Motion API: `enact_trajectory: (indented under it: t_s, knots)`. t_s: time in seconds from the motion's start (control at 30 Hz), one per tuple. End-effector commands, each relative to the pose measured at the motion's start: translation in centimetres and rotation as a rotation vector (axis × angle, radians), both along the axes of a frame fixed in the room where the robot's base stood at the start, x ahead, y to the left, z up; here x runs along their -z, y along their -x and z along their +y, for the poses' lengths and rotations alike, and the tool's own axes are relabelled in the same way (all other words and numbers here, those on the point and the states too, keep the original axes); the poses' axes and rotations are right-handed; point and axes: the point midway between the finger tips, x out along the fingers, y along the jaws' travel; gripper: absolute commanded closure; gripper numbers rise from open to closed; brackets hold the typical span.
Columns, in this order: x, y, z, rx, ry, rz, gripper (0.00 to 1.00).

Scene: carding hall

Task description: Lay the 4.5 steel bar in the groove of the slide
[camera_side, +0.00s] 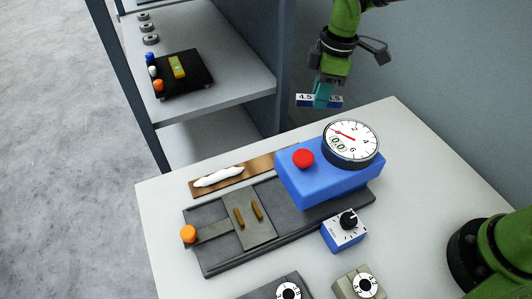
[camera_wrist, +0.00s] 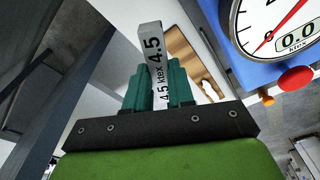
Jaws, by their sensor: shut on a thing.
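My gripper (camera_side: 322,100) is up at the top of the side view, above the table's far edge. Its teal fingers are shut on the 4.5 steel bar (camera_side: 304,100), which is held level and crosswise in the air. In the wrist view the grey bar (camera_wrist: 156,50), marked "4.5 ktex", sticks out between the fingers (camera_wrist: 160,88). The slide (camera_side: 240,230) is a grey plate on a dark track on the table, with two brass strips on top and a gap between them. The gap is empty. The bar is far from the slide and touches nothing but the fingers.
A blue gauge box (camera_side: 318,186) with a red button and a dial showing 0.0 stands over the track's right part. A wooden board (camera_side: 262,165) with white fibre lies behind. A small knob box (camera_side: 343,236) stands in front. A shelf (camera_side: 240,85) holds a black tray (camera_side: 197,88).

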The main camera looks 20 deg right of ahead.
Motion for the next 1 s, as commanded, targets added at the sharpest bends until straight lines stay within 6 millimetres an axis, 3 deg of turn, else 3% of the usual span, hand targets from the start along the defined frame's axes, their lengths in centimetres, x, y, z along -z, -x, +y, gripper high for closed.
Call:
enact_trajectory:
  t_s: [0.03, 0.1, 0.23, 0.4, 0.53, 0.67, 0.77, 1.0]
  knots:
    - [-1.1, 0.3, -2.7, 0.139, -0.001, -0.007, 1.0]
    - [-2.2, 1.1, -6.1, 0.343, -0.002, -0.006, 1.0]
    - [-3.6, 3.0, -11.3, 0.681, -0.004, -0.004, 1.0]
    - [-4.4, 5.0, -15.2, 0.964, -0.002, -0.003, 1.0]
    - [-4.6, 5.6, -16.2, 1.048, -0.002, -0.001, 1.0]
    - [-4.2, 4.8, -14.8, 0.955, 0.0, 0.001, 1.0]
    - [-3.5, 3.2, -12.0, 0.763, 0.001, 0.002, 1.0]
    - [-0.3, 0.1, -1.3, 0.1, -0.001, 0.004, 1.0]
